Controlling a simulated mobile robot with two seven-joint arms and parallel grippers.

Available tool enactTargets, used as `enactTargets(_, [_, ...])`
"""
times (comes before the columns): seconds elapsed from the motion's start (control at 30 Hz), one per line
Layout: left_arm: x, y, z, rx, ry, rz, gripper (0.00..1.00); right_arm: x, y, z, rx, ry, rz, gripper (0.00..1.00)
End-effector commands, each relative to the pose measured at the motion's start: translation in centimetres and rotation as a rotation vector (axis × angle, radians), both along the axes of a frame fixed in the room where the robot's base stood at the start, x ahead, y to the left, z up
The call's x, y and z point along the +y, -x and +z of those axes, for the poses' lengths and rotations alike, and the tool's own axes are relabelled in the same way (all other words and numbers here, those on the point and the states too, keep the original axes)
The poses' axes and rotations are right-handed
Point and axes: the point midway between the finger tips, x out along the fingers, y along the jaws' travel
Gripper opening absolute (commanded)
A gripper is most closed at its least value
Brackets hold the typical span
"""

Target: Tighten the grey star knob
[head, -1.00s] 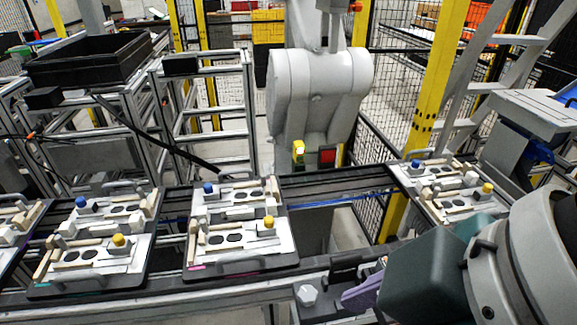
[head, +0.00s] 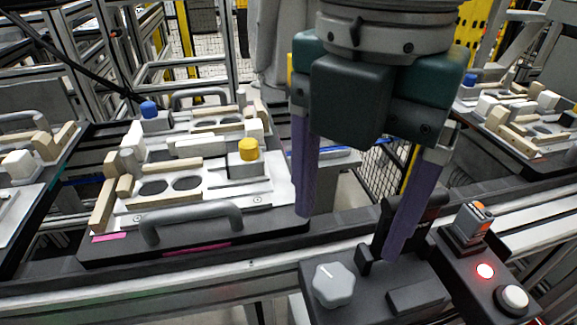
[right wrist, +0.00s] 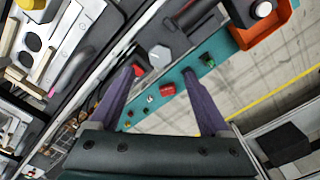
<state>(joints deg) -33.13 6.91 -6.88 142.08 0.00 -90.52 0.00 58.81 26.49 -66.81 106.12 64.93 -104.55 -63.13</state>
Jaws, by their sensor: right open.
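The grey star knob (head: 333,284) sits upright on a dark box at the front edge of the line, with a white line on its top. My right gripper (head: 349,233) points down with two purple fingers, open and empty. Its fingertips are above and behind the knob in the head view, apart from it. In the right wrist view the knob (right wrist: 160,56) shows just beyond the gap between the fingertips (right wrist: 160,73). My left gripper is not in view.
A pallet fixture (head: 270,226) with a grey handle, blue knob (head: 149,109) and yellow knob (head: 248,149) is left of the gripper. A panel with a red lit button (head: 485,271) and white button (head: 514,298) is right of the knob. A dark upright clamp (head: 387,215) stands behind it.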

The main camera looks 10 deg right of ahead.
Motion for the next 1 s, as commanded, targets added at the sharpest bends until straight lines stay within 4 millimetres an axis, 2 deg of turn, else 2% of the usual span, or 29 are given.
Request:
enactTargets(0.2, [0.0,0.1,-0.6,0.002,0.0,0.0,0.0,0.0,0.2,-4.3,0.004,0.001,-0.001,0.81])
enactTargets(0.43, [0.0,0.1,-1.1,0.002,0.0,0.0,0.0,0.0,0.1,-7.7,0.0,-0.001,-0.001,0.81])
enactTargets(0.6, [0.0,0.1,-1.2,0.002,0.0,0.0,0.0,0.0,0.1,-8.6,-0.002,-0.002,0.0,0.81])
enactTargets(0.83, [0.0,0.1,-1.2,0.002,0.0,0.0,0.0,0.0,0.0,-8.6,-0.002,-0.002,0.0,0.81])
enactTargets(1.0, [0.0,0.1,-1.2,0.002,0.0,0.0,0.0,0.0,0.0,-8.6,-0.002,-0.002,-0.001,0.62])
